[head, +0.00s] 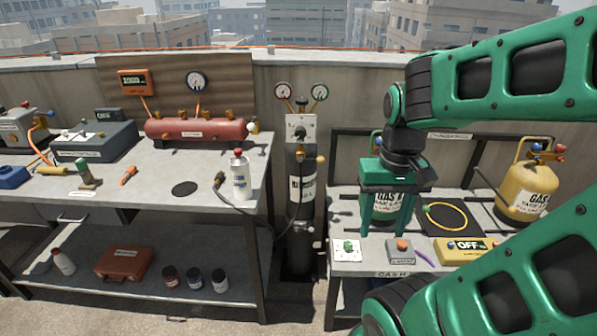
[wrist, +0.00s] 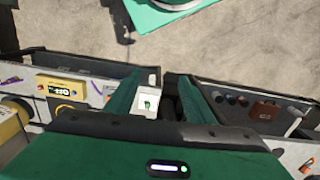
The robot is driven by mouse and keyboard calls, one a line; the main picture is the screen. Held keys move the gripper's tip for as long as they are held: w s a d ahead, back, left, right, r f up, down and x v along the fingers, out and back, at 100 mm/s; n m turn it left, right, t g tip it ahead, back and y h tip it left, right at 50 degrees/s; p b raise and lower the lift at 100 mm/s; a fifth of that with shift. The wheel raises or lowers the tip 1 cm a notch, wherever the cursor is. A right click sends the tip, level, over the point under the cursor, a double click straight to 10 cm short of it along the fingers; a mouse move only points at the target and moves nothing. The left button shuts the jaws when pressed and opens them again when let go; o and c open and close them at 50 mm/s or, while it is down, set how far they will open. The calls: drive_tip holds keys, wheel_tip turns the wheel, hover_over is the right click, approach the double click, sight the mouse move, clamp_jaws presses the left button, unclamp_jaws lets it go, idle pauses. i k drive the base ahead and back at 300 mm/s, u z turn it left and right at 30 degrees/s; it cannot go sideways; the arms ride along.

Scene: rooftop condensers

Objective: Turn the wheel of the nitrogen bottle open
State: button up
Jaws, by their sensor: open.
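The dark nitrogen bottle (head: 301,225) stands upright in the gap between the two benches in the head view. A pale panel sits at its top under two gauges. A small dark part (head: 300,132) on that panel may be the wheel; it is too small to tell its setting. My gripper (head: 386,230) hangs pointing down to the right of the bottle, over the right bench, apart from the bottle. Its two green fingers are spread with nothing held. In the wrist view my gripper (wrist: 157,80) also shows open, and the bottle cannot be made out.
A gas bottle stands partly hidden behind my gripper. A yellow gas bottle (head: 530,190) is at the far right. A hose runs from the left bench toward the bottle.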

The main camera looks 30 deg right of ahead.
sight(301, 102)
drive_tip(key=u, duration=0.05)
drive_tip(key=k, duration=1.1)
drive_tip(key=z, duration=0.7)
drive_tip(key=i, duration=1.85)
drive_tip(key=u, duration=0.25)
